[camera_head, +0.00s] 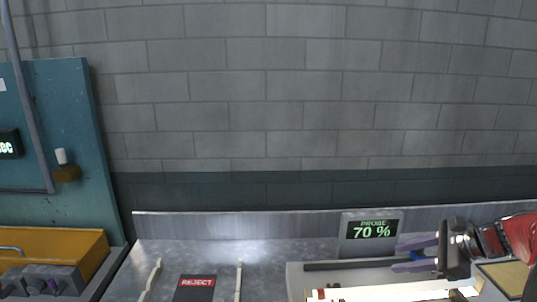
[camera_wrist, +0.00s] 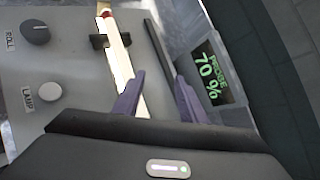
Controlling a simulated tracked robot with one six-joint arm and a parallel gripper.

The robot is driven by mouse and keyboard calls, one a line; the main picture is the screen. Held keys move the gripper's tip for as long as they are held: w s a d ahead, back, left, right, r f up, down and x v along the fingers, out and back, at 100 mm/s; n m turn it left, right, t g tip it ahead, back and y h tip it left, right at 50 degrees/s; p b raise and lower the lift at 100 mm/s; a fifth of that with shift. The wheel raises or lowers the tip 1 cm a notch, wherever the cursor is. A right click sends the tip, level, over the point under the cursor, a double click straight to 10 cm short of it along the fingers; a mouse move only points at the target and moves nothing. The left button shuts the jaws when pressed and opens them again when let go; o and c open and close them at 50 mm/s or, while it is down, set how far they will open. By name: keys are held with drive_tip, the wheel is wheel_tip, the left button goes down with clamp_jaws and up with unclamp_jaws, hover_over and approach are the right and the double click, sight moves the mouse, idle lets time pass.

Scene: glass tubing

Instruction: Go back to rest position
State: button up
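My gripper (camera_head: 404,255) is at the right of the head view, above the grey apparatus, with its purple fingers apart and nothing visible between them. In the wrist view, my gripper (camera_wrist: 158,88) also shows a clear gap between the fingers. A bright, pale glowing tube (camera_head: 398,292) with a red end lies along the apparatus at the bottom of the head view. In the wrist view the tube (camera_wrist: 118,58) passes a dark support and runs down beside the left finger. Its lower end is hidden by my gripper, and I cannot tell whether the finger touches it.
The probe display (camera_head: 372,231) reads 70 % behind the apparatus. ROLL (camera_wrist: 35,31) and LAMP (camera_wrist: 48,91) knobs are on the grey panel. A REJECT plate (camera_head: 197,283) lies on the metal bench, with clear bench behind it. A yellow bin (camera_head: 70,243) is at left.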

drive_tip(key=s+a+n+g+h, duration=0.2)
drive_tip(key=s+a+n+h, duration=0.4)
drive_tip(key=s+a+n, duration=1.3)
drive_tip(key=a+n, duration=0.3)
drive_tip(key=shift+s+a+f+n, duration=0.2)
drive_tip(key=shift+s+f+n, duration=0.1)
drive_tip(key=shift+s+n, duration=0.1)
drive_tip(key=shift+c, duration=0.2)
idle(1.5)
